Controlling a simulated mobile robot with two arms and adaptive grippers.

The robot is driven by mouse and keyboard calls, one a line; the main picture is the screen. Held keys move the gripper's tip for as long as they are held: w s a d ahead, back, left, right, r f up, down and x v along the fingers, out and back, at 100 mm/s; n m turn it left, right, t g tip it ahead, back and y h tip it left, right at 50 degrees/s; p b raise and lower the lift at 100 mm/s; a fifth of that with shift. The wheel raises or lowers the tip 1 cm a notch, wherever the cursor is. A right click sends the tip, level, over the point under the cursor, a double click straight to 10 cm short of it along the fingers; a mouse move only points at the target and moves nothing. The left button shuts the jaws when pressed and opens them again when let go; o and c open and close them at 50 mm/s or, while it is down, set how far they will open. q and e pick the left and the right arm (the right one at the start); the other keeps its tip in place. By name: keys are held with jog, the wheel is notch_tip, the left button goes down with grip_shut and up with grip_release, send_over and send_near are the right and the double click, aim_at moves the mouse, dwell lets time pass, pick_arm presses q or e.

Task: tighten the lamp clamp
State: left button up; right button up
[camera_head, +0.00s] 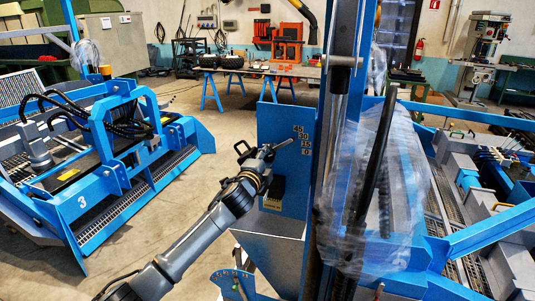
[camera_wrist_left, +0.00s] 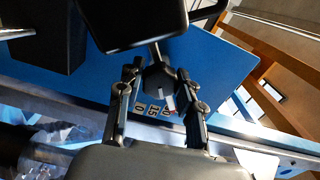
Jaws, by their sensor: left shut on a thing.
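A blue plate (camera_head: 285,125) carries an angle scale marked 45, 30, 15 and 0. A thin metal rod (camera_wrist_left: 156,52) runs from the knob to a black box-shaped part (camera_wrist_left: 135,22), which may be the lamp head. In the head view the fingers and a dark block hide the knob.
A blue post (camera_head: 345,120) wrapped in clear plastic film (camera_head: 400,190) stands close to the right. A blue frame marked 3 (camera_head: 110,180) with black hoses stands at the left. Bare floor lies between it and the plate. A workbench (camera_head: 262,70) is at the back.

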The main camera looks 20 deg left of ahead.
pick_arm(q)
jog(key=m+p, duration=0.1)
jog(key=m, duration=0.2)
jog(key=shift+r+m, duration=0.1)
jog(key=shift+m, duration=1.5)
jog(key=shift+p, duration=0.3)
jog(key=o, duration=0.9)
jog(key=s, duration=1.2)
jog(key=shift+a, duration=0.15)
